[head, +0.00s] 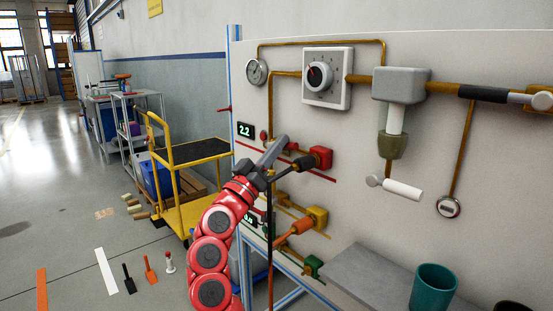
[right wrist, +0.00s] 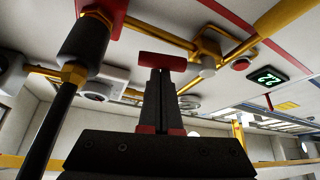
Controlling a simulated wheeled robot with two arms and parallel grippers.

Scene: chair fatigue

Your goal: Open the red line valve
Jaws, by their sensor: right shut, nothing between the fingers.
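The red line runs along the wall panel (head: 460,150), below the 2.2 display (head: 245,130). A red block (head: 321,157) sits at its right end, with a black hose coupling (head: 303,163) on it. A small red handle (head: 291,146) shows just right of my right gripper (head: 281,143). In the right wrist view, the red handle (right wrist: 162,61) lies like a crossbar just beyond the fingertips (right wrist: 164,76). The fingers are shut with nothing between them. Whether they touch the handle I cannot tell. The gripper hides part of the red line. My left gripper is out of view.
A yellow line with a yellow block (head: 317,217) and a green block (head: 313,265) lie below. A black hose (head: 270,230) hangs close to my right arm. A grey shelf (head: 365,275) bears a teal cup (head: 433,288). A yellow cart (head: 190,155) stands left.

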